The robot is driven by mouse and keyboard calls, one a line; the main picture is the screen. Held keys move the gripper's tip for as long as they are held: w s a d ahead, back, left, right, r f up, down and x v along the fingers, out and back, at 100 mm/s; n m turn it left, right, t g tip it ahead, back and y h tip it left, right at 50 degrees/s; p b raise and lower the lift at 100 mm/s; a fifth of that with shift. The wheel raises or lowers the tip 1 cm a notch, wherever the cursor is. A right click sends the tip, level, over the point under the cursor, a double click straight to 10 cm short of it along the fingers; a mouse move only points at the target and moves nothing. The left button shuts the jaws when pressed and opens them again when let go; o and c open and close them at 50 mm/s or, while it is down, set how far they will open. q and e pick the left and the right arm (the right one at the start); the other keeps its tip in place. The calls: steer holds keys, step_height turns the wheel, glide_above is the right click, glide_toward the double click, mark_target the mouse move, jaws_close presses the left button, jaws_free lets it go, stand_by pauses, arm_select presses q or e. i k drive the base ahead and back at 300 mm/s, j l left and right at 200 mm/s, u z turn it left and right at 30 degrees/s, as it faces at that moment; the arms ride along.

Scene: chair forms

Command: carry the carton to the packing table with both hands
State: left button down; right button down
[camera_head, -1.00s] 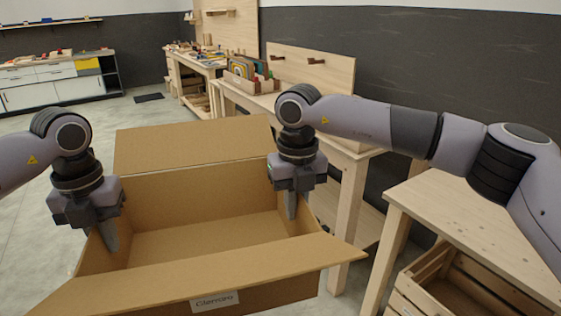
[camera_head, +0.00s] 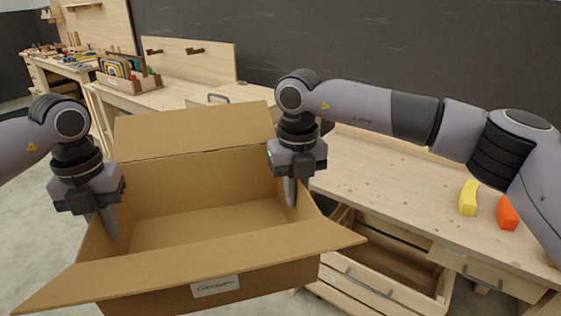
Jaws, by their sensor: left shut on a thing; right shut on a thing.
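The carton (camera_head: 205,192) is an open, empty brown cardboard box with its flaps spread and a white label (camera_head: 215,286) on the front. My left gripper (camera_head: 110,222) is shut on the carton's left wall. My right gripper (camera_head: 291,190) is shut on its right wall. The carton looks about level between the two grippers. A wooden table (camera_head: 375,180) stands to the right, behind and beside the carton; I cannot tell whether it is the packing table. What is under the carton is hidden.
A yellow block (camera_head: 468,198) and an orange block (camera_head: 508,213) lie on the table's right part; its middle is clear. A wooden crate or drawer (camera_head: 375,290) sits below its front edge. Another bench with a wooden rack (camera_head: 130,80) stands at the back left.

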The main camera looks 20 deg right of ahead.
mark_target(365, 171)
steer(key=z, duration=1.45)
steer(key=i+j+z, duration=0.3)
steer(key=i+j, duration=1.25)
steer(key=j, duration=0.2)
